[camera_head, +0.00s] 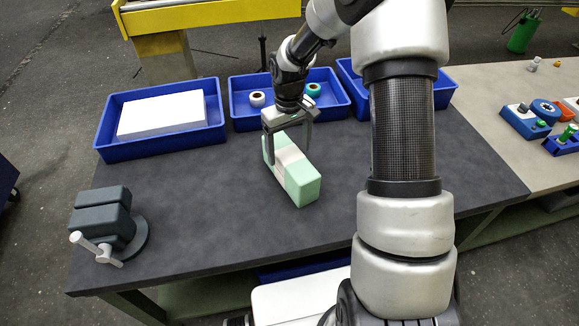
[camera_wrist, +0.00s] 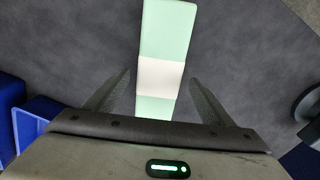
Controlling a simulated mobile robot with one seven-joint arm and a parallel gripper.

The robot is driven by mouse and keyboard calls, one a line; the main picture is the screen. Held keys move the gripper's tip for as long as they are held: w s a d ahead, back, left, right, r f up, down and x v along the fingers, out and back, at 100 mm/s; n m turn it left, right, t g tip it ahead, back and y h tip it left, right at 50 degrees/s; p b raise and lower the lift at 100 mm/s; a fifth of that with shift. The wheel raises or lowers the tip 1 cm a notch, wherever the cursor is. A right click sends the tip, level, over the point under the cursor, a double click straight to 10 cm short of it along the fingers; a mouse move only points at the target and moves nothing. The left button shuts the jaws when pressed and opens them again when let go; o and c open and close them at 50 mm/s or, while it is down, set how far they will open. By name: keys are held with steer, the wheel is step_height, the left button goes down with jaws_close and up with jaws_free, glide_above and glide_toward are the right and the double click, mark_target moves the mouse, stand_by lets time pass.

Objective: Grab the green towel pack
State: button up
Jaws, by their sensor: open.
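The green towel pack (camera_head: 303,186) is a pale green block with a white band around its middle. It lies on the dark table in the middle of the head view. My gripper (camera_head: 290,157) is over the far end of the pack, with its fingers apart, one on each side. In the wrist view the pack (camera_wrist: 165,40) runs away from between my two open fingers (camera_wrist: 158,85), with a gap visible on both sides. The head view does not show clearly how low the fingertips reach.
Blue bins stand along the back edge: the left bin (camera_head: 102,141) holds a white box (camera_head: 162,115), the middle bin (camera_head: 243,120) holds rolls. A grey vise (camera_head: 103,218) sits at the table's left front. The dark table (camera_head: 215,210) is clear around the pack.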

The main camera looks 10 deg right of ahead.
step_height(320, 180, down, 6)
steer(key=shift+d+f, duration=0.1)
steer(key=shift+f, duration=0.15)
steer(key=c, duration=1.4)
